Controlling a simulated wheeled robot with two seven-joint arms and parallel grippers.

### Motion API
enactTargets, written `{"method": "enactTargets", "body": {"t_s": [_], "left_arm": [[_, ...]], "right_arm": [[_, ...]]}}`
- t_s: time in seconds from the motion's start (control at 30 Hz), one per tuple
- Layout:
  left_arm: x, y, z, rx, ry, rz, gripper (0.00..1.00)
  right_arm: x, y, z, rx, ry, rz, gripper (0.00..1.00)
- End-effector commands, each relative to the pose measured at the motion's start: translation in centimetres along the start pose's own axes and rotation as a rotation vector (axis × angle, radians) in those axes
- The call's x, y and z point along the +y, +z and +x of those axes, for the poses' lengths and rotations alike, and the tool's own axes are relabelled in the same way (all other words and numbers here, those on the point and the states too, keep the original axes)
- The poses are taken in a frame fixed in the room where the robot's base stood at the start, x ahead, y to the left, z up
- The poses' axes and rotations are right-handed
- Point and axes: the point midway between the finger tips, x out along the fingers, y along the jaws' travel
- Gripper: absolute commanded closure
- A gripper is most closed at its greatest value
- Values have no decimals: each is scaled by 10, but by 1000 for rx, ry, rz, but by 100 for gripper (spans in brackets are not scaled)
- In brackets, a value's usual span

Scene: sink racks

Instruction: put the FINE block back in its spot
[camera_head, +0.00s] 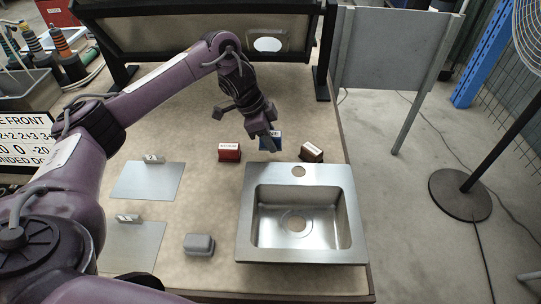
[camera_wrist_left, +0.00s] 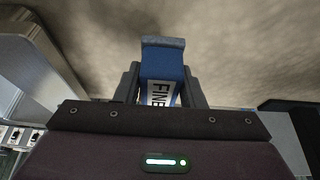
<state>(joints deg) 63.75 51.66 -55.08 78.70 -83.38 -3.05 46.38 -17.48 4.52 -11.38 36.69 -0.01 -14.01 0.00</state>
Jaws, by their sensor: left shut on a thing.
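The FINE block is blue with a white label; it shows in the left wrist view (camera_wrist_left: 163,68) between the fingers and in the head view (camera_head: 276,136) behind the sink. My left gripper (camera_head: 264,133) is shut on this block, and its fingers also show in the left wrist view (camera_wrist_left: 160,85). In the head view the gripper and wrist cover part of the block. I cannot tell whether the block touches the table. My right gripper does not show.
A red block (camera_head: 229,152) sits left of the held block, and a brown block (camera_head: 312,152) sits right. The steel sink (camera_head: 254,252) lies in front. Two grey plates (camera_head: 140,185) (camera_head: 128,250) with small number tags lie at left. A grey block (camera_head: 199,244) sits left of the sink.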

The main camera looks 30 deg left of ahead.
Motion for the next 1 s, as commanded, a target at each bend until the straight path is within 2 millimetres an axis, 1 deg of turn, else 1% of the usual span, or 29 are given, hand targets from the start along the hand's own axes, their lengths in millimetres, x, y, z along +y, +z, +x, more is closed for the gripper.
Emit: {"method": "enactTargets", "body": {"t_s": [0.03,0.13,0.27,0.37,0.47,0.8,0.83,1.0], "left_arm": [[0,1,4,1,-1,0,86],[0,4,8,0,-1,-1,86],[0,10,23,0,1,-2,86],[0,15,36,-1,1,-2,86],[0,19,45,-1,0,-1,86],[0,20,48,0,-1,0,86],[0,20,48,0,-1,0,63],[0,20,48,0,-2,0,42]], "right_arm": [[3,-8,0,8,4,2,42],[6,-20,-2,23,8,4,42],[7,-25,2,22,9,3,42],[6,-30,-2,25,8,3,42],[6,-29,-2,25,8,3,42],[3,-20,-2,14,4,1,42],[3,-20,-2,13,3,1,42],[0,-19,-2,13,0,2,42]]}}
